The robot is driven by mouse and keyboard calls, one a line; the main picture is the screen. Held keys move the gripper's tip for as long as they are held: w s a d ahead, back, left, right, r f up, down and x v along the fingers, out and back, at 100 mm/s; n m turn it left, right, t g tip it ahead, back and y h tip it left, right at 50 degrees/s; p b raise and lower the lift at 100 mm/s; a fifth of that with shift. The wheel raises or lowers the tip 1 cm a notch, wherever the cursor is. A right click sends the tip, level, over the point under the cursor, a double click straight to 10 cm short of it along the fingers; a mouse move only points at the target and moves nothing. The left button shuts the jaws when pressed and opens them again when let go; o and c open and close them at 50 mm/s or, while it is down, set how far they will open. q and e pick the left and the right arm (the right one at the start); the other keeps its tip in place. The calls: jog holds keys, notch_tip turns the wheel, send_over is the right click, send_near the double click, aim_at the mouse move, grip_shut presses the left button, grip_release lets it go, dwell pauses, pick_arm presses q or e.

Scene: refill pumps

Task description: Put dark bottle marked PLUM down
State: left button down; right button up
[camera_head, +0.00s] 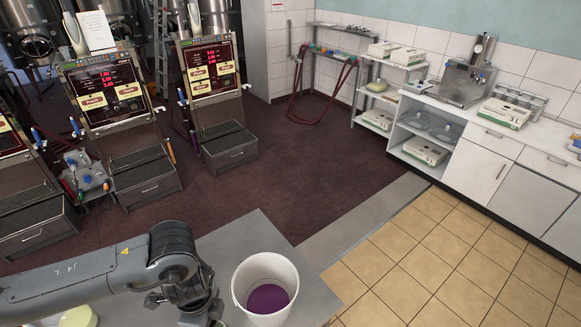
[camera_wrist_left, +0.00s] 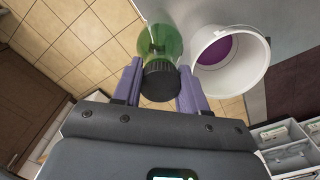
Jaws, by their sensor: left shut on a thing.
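In the left wrist view, a green see-through bottle (camera_wrist_left: 160,43) with a black ribbed cap (camera_wrist_left: 161,82) sits between the purple fingers of my left gripper (camera_wrist_left: 158,85). The fingers are shut on it at the cap end. No marking on it can be read. In the head view my left gripper's wrist is at the bottom edge, just left of a white bucket (camera_head: 240,296); the fingers and the bottle are not visible there. The bucket holds purple content (camera_head: 268,299) and stands on a grey table (camera_head: 240,237). My right gripper is in no view.
The bucket stands close beside the bottle in the wrist view. A pale green round thing (camera_head: 78,317) is partly cut off at the lower left. Beyond the table are dispensing machines (camera_head: 107,85) at left and a white counter (camera_head: 490,160) at right. Tiled floor lies right of the table.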

pick_arm(q)
jog(key=r+n+p, duration=0.1)
jog(key=w+r+n+p, duration=0.1)
jog(key=r, duration=0.1)
jog(key=shift+w+a+n, duration=0.2)
jog(key=shift+n, duration=0.2)
jog(key=shift+w+r+n+p, duration=0.25)
jog(key=shift+n+p, duration=0.25)
jog(key=shift+n, duration=0.1)
jog(key=w+n, duration=0.1)
jog(key=n, duration=0.4)
jog(key=w+a+r+n+p, duration=0.1)
jog(key=n, duration=0.4)
jog(key=w+n, duration=0.1)
jog(key=n, duration=0.4)
jog(key=shift+a+r+p, duration=0.3)
jog(key=shift+a+p, duration=0.05)
jog(key=shift+a, duration=0.05)
